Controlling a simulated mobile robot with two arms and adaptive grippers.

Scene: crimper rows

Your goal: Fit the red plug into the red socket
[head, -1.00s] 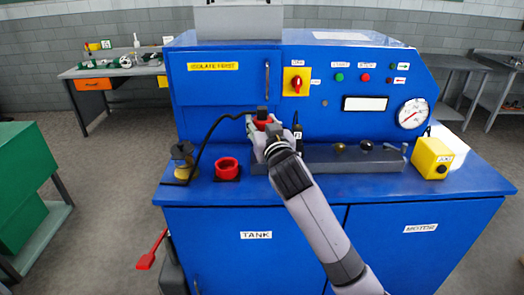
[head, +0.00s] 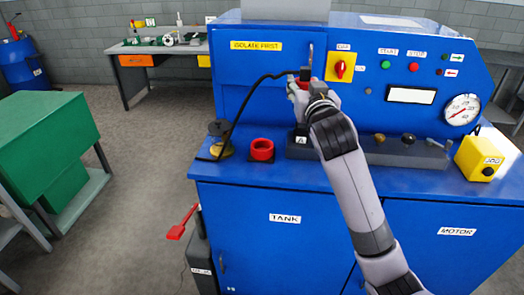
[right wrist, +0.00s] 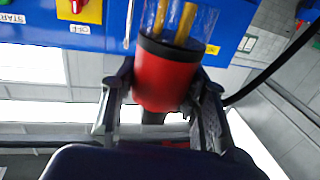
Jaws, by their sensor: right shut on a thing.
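The red plug (right wrist: 168,75) is between the fingers of my right gripper (right wrist: 162,105), which is shut on it. Its yellow prongs point toward the top of the right wrist view. In the head view my right gripper (head: 302,90) holds the plug above the bench, close in front of the blue cabinet's face. There the plug is mostly hidden by the gripper. The red socket (head: 262,149) is an open red ring on the bench top, below and left of the gripper, apart from the plug. My left gripper is not in view.
A black cable (head: 236,112) hangs from the plug to a yellow and black fitting (head: 219,142) left of the socket. A dark block with several knobs (head: 360,154) lies right of the socket. A yellow box (head: 484,155) stands at the right edge.

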